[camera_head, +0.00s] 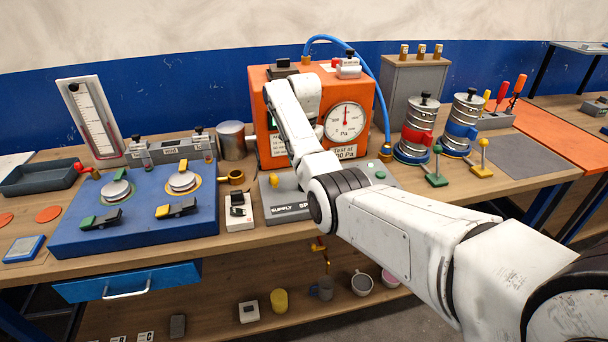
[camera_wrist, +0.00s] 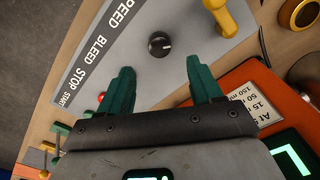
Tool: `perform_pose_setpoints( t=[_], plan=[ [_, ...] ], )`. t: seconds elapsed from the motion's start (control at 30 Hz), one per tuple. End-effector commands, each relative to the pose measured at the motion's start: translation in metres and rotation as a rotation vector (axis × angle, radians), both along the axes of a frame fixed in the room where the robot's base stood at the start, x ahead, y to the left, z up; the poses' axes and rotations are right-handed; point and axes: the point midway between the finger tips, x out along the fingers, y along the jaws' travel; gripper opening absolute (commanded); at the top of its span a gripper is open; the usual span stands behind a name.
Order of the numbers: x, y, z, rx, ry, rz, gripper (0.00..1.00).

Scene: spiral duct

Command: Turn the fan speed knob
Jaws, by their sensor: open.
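The fan speed knob (camera_wrist: 159,44) is a small round black knob with a light pointer mark, on a grey control panel (camera_wrist: 120,50) lettered SPEED, BLEED, STOP and START. My gripper (camera_wrist: 160,67) has two teal fingers spread wide and empty. In the wrist view the knob appears just beyond the fingertips, roughly centred between them. Contact is not visible. In the head view the panel (camera_head: 285,209) shows in front of the orange fan box (camera_head: 265,115), but my arm hides the knob and the gripper.
A yellow-handled lever (camera_wrist: 220,17) stands on the panel beside the knob. A red button (camera_wrist: 101,97) is near the left finger. A white switch box (camera_head: 239,213) and blue fixture (camera_head: 135,235) are at left. Metal canisters (camera_head: 417,130) stand at right.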

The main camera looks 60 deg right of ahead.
Motion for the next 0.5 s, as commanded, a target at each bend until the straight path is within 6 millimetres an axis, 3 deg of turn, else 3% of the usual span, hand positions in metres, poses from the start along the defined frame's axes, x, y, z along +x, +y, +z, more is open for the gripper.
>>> perform_pose_setpoints(
  t=[0.2,0.5],
  plan=[
    [0.0,0.0,0.025,0.0,-0.001,0.0,0.64],
    [0.0,0.0,0.031,0.001,0.0,0.0,0.64]
  ],
)
